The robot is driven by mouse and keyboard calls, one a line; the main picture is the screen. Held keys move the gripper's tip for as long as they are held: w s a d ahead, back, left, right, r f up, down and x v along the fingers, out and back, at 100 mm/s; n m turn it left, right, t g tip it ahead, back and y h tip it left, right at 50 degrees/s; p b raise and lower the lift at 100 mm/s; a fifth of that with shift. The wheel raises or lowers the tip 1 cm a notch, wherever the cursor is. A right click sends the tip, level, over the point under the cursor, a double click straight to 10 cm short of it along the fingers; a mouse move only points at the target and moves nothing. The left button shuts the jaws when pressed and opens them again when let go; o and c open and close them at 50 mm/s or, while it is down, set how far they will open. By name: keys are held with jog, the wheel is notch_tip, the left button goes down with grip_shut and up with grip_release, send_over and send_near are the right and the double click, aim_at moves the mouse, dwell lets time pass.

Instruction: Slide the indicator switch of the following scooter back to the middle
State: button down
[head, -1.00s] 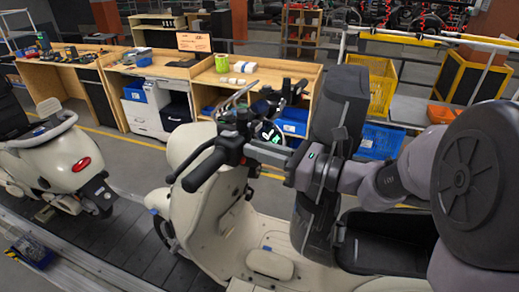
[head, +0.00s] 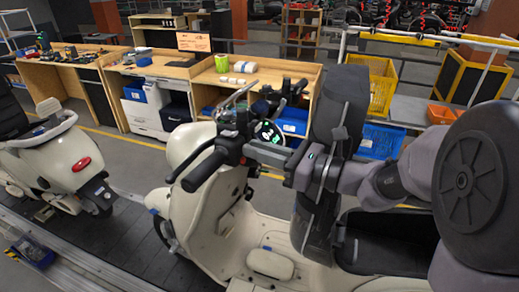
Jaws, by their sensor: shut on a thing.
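The cream scooter (head: 190,235) stands close in front of me, its black left grip (head: 205,168) pointing toward me. The black switch housing (head: 232,148) sits at the inner end of that grip. My gripper (head: 248,150) reaches in from the right and is shut at this housing, on what appears to be the indicator switch. The switch itself is too small and covered to make out, so its position cannot be told. The lit round display (head: 268,132) shows green marks behind my gripper. My arm hides part of the scooter's right side and seat.
Another cream scooter (head: 70,150) stands at the left on the dark slat conveyor (head: 120,240). Wooden workbenches (head: 190,75) line the back. A yellow basket (head: 382,88), a blue crate (head: 380,142) and orange bins (head: 440,113) are behind my arm.

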jog(key=shift+s+a+r, duration=0.1)
jog(key=shift+s+a, duration=0.05)
jog(key=shift+s, duration=0.2)
jog(key=c, duration=1.4)
grip_release()
jog(key=b+v, duration=0.2)
jog(key=v, duration=1.5)
jog(key=shift+d+b, duration=0.25)
jog(key=shift+b, duration=0.1)
